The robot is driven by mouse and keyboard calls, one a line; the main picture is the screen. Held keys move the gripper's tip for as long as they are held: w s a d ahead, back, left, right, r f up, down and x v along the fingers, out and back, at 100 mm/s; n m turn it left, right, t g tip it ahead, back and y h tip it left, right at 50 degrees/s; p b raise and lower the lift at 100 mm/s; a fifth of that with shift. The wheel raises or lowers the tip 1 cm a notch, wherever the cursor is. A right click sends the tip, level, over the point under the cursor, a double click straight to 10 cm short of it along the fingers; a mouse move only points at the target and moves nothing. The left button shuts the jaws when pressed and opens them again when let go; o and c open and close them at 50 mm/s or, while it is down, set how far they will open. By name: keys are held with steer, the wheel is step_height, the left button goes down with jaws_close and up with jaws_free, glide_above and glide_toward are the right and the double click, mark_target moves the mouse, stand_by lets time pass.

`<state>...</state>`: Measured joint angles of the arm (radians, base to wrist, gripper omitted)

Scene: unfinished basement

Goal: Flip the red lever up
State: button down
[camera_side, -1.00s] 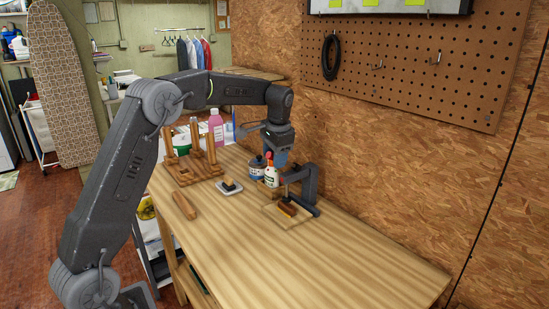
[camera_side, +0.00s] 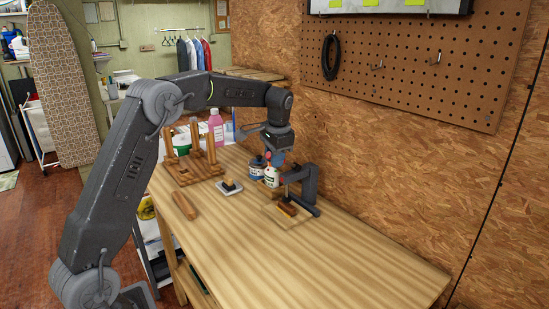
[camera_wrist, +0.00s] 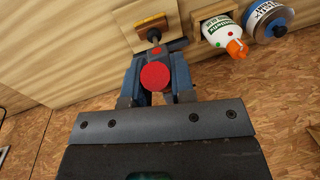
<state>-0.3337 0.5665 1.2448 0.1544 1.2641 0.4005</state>
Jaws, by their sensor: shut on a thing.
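The red round knob of the lever (camera_wrist: 155,76) shows in the wrist view, between the two blue fingers of my gripper (camera_wrist: 155,66). The fingers are closed in on it from both sides. A smaller red spot (camera_wrist: 157,50) shows just beyond the knob. The lever belongs to a dark grey bench press (camera_side: 309,184), which stands on the workbench in the side view. My gripper (camera_side: 276,156) is at the upper left of the press there. The lever's shaft is mostly hidden by the fingers and knob.
A brown block (camera_side: 287,208) lies on a board under the press. A white bottle (camera_side: 271,177) and a blue-labelled can (camera_side: 257,170) stand close left of the press. A wooden rack (camera_side: 190,168) is farther left. The bench front (camera_side: 330,260) is clear; a chipboard wall (camera_side: 400,150) stands behind.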

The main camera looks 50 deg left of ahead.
steer(key=shift+w+r+g, duration=1.15)
steer(key=shift+w+g, duration=0.05)
steer(key=shift+g, duration=0.6)
steer(key=c, duration=1)
jaws_free()
steer(key=shift+o, duration=0.2)
steer(key=shift+s, duration=0.15)
